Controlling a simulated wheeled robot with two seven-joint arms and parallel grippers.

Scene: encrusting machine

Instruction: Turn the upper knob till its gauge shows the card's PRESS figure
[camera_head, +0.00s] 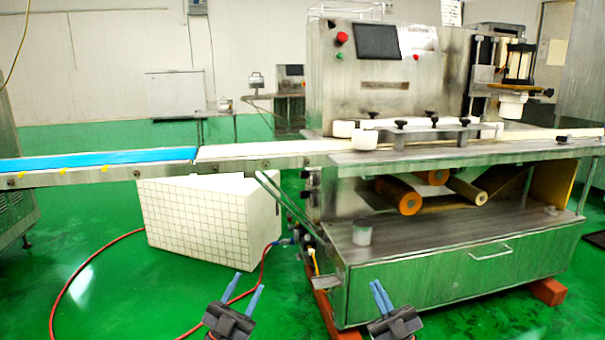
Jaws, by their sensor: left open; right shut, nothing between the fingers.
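My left gripper (248,282) is open, its two blue fingers apart, at the bottom of the view in front of the green floor. My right gripper (377,283) is shut and empty, its blue fingers together, in front of the machine's lower drawer front. I cannot make out an upper knob, a gauge or a PRESS card for certain. A pale sheet (418,40) beside the screen is too small to read. Both grippers are apart from the machine.
A conveyor with a blue belt (95,160) runs in from the left. A white gridded block (205,222) stands on the floor below it, with a red hose (100,252) nearby. A small cup (362,233) stands on the lower shelf. Open green floor lies at left.

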